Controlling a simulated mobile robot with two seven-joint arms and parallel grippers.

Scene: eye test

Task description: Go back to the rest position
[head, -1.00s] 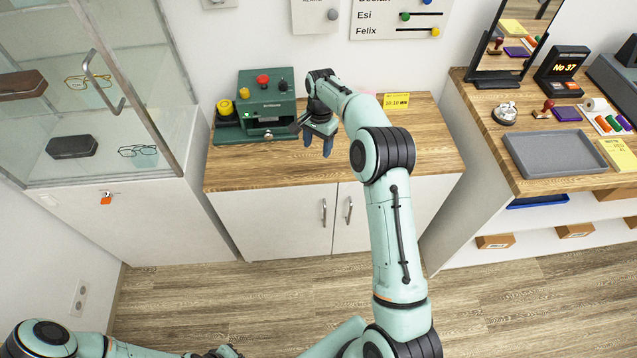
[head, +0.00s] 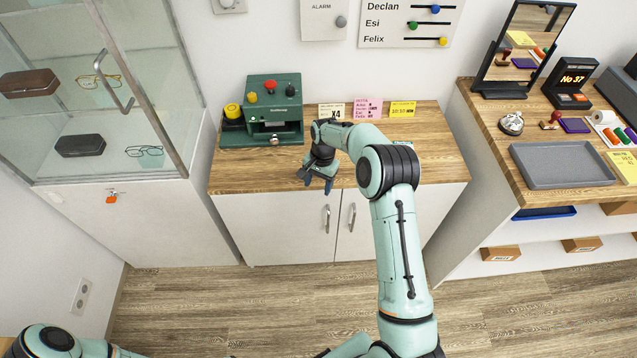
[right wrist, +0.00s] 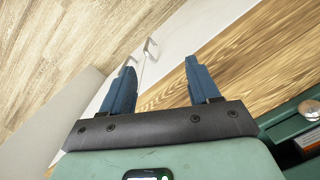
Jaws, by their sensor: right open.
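My right gripper (head: 318,184) is open and empty, above the front edge of the wooden counter (head: 240,177), to the right of and nearer than the green machine (head: 262,115). In the right wrist view, the two blue fingers of my right gripper (right wrist: 160,64) are well apart with nothing between them. Part of the green machine (right wrist: 288,122) shows at the right of that view. My left arm shows only at the bottom left of the head view; its gripper is out of sight.
A glass cabinet (head: 115,150) stands at left. Small cards, one of them pink (head: 368,106), stand at the counter's back. At right, another counter holds a grey tray (head: 563,180), a mirror (head: 522,50) and a display (head: 570,82). The wood floor (head: 190,300) in front is clear.

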